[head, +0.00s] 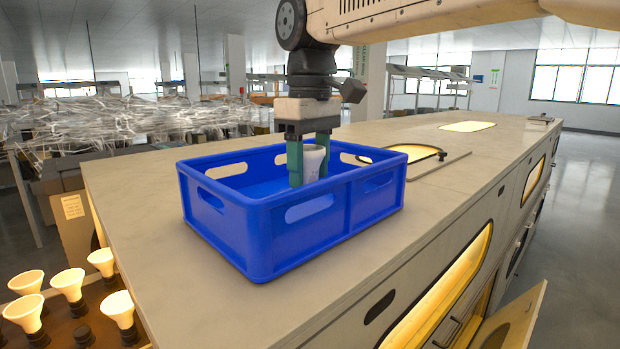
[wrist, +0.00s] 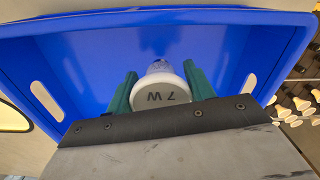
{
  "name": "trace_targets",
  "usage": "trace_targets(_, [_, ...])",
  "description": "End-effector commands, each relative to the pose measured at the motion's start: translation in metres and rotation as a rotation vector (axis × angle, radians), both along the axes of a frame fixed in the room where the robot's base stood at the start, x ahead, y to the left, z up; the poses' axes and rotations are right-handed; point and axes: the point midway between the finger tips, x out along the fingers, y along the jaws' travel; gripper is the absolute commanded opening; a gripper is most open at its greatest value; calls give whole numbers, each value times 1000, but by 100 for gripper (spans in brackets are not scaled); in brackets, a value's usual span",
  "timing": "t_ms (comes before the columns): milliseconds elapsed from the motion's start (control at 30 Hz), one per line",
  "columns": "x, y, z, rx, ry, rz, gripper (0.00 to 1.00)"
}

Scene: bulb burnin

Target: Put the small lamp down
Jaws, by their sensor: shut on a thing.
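The small lamp (head: 313,162) is white and sits between the green fingers of my gripper (head: 309,172). In the wrist view the lamp (wrist: 160,95) shows a round white face marked "7 W", with a clear, bluish part beyond it. My gripper (wrist: 160,92) is shut on the lamp, one finger on each side. The fingers reach down inside a blue crate (head: 310,240), below its rim. The crate's near wall hides the fingertips' lower surroundings, so I cannot tell whether the lamp touches the crate floor. The crate floor (wrist: 90,60) looks bare around the lamp.
The crate stands on a long pale bench top (head: 190,290). Several lit lamps (head: 68,284) stand in a rack at the lower left. A round-edged hatch (head: 415,152) lies open behind the crate. An open door (head: 515,320) hangs at the bench's right side.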

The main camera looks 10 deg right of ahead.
Motion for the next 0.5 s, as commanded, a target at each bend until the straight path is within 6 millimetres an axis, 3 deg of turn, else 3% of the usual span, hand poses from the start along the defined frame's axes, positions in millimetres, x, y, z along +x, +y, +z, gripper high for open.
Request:
trace_targets(167, [0,-1,-21,0,0,-2,30])
trace_targets(500, [1,-2,-24,0,0,-3,30])
